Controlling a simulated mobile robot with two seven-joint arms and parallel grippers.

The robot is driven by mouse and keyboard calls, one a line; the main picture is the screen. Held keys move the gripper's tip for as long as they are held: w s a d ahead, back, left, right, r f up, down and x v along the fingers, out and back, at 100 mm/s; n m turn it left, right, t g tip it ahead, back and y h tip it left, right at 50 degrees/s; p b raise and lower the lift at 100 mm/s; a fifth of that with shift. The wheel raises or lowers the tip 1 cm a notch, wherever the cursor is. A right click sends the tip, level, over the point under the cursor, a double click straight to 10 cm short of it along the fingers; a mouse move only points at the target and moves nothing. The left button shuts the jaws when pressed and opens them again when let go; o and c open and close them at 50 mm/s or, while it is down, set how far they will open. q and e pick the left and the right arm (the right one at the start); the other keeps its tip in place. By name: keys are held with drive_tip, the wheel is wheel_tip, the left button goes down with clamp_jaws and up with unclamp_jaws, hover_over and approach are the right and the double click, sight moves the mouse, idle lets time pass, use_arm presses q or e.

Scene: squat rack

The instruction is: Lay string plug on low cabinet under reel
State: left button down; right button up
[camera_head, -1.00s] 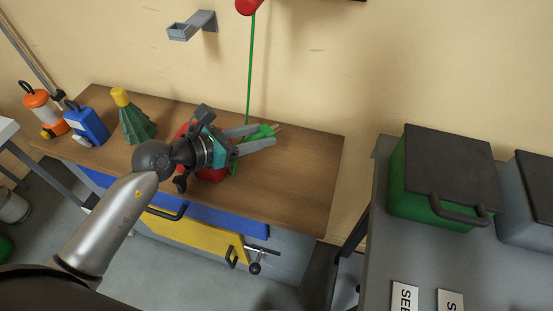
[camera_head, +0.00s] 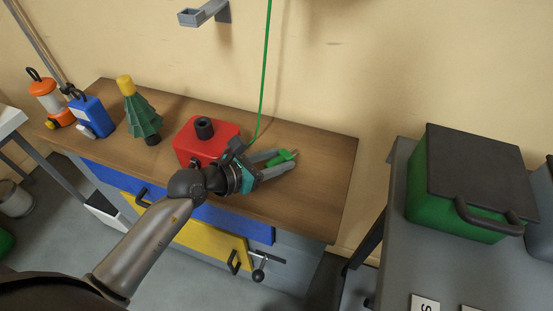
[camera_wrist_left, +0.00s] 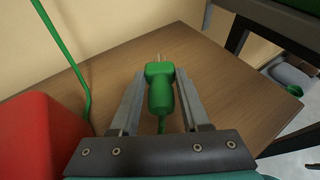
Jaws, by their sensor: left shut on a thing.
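My left gripper (camera_head: 278,163) is over the wooden top of the low cabinet (camera_head: 315,195), right of a red box. It is shut on the green string plug (camera_head: 285,156). In the left wrist view the plug (camera_wrist_left: 160,88) lies between the two fingers, its metal prongs pointing away from me. A green string (camera_head: 264,75) runs from the top of the head view down behind the gripper. The reel is not seen in the present frames. Whether the plug touches the cabinet top I cannot tell. My right gripper is not in view.
The red box (camera_head: 205,148) with a black knob stands close left of the gripper. A green tree-shaped thing (camera_head: 141,115), a blue container (camera_head: 91,117) and an orange lantern (camera_head: 47,98) stand further left. A grey table with a green box (camera_head: 463,190) is at right. The cabinet's right end is clear.

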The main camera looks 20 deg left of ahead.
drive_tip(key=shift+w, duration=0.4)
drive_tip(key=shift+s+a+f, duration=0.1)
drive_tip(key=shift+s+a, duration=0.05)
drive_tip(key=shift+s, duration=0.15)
use_arm(q)
drive_tip(key=shift+f+b, duration=0.35)
drive_tip(key=shift+f, duration=0.25)
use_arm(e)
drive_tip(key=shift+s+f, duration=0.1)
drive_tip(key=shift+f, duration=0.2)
use_arm(q)
drive_tip(key=shift+a+f+b, duration=0.1)
drive_tip(key=shift+f+b, duration=0.35)
drive_tip(key=shift+f, duration=0.2)
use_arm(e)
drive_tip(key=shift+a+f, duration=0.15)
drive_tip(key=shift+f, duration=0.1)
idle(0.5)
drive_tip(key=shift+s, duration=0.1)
use_arm(q)
drive_tip(key=shift+c, duration=1.5)
unclamp_jaws()
